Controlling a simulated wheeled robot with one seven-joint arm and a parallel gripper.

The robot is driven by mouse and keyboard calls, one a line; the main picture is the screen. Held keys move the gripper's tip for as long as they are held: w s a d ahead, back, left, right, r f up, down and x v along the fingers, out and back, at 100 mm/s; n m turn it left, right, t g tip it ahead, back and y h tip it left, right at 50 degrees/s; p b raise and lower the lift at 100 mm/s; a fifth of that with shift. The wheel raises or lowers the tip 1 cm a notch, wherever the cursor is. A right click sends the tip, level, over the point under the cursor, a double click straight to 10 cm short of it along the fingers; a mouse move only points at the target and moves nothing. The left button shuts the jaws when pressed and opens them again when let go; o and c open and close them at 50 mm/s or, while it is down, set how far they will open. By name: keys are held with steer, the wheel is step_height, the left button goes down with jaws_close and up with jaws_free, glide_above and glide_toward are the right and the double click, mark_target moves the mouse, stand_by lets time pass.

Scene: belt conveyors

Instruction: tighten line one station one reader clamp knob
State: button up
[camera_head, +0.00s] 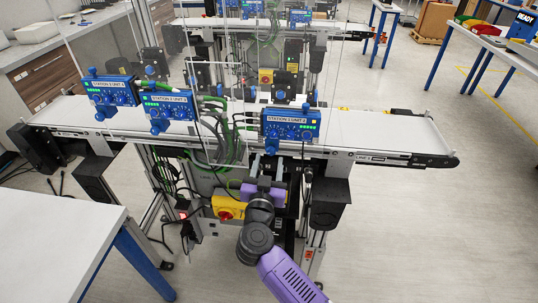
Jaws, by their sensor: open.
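Three blue reader units with small labels stand on the near belt conveyor: one at the far left (110,90), one right of it (168,106), and one at the right (291,124). The labels seem to read "station" and a unit number, too small to be sure. A blue clamp knob (271,146) shows at the lower left of the right unit. My gripper (267,164) is open, its fingers pointing up at that knob from the conveyor's near side. I cannot tell whether they touch it. Blue knobs also show under the left unit (100,116) and middle unit (157,127).
The near conveyor belt (385,125) runs across the view. A yellow box with a red switch (228,207) is just left of my wrist. Black motor boxes hang below the frame. A white table (55,235) stands at the lower left.

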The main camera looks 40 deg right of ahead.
mark_target(271, 152)
steer(key=shift+x, duration=1.9)
jaws_close()
